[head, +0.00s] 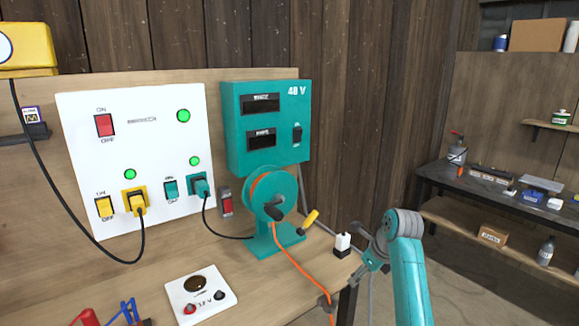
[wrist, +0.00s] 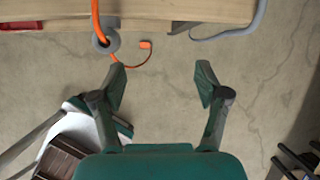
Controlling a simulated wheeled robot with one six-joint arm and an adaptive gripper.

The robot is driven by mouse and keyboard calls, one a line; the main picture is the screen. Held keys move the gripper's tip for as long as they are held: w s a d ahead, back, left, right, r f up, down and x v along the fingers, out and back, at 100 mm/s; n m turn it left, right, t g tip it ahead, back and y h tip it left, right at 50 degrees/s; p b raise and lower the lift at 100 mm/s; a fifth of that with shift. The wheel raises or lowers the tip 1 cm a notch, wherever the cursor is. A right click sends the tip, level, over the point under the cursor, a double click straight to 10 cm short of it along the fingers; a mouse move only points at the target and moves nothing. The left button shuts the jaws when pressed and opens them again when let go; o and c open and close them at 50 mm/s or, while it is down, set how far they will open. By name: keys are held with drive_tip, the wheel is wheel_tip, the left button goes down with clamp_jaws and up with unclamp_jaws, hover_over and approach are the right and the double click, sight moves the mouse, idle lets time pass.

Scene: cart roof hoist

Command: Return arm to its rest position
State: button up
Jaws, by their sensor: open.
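My gripper (head: 368,252) is at the right end of the wooden bench (head: 210,262), at the end of my teal arm. In the wrist view my gripper (wrist: 162,82) has its two fingers spread apart with only bare floor between them. It holds nothing. The bench edge (wrist: 180,10) lies beyond the fingertips, at the top of that view.
A teal reel (head: 272,195) with an orange cable (head: 298,262) stands on the bench. The cable passes through a grey ring (wrist: 105,42) and its end (wrist: 145,44) hangs free. A small black-and-white block (head: 342,245) sits close by my gripper. A shelf (head: 500,190) stands right.

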drive_tip(key=s+a+f+n+t, duration=0.1)
drive_tip(key=s+f+n, duration=0.3)
drive_tip(key=f, duration=0.9)
drive_tip(key=s+a+f+n+t+h, duration=0.15)
drive_tip(key=s+f+n, duration=0.25)
drive_tip(key=s+f, duration=0.6)
drive_tip(key=s+d+f+n+t, duration=0.1)
drive_tip(key=s+f+n+t, duration=0.4)
drive_tip(key=s, duration=1)
drive_tip(key=s+r+n+h, duration=0.1)
drive_tip(key=s+n, duration=0.2)
drive_tip(key=s, duration=0.6)
drive_tip(key=s+r+n, duration=0.2)
drive_tip(key=s+n, duration=0.1)
drive_tip(key=s, duration=0.7)
drive_tip(key=s+r+n+t, duration=0.3)
drive_tip(key=s+r+n, duration=0.6)
drive_tip(key=s+r, duration=0.6)
wheel_tip(320, 180, up, 2)
drive_tip(key=shift+s+a, duration=0.15)
drive_tip(key=shift+a, duration=0.1)
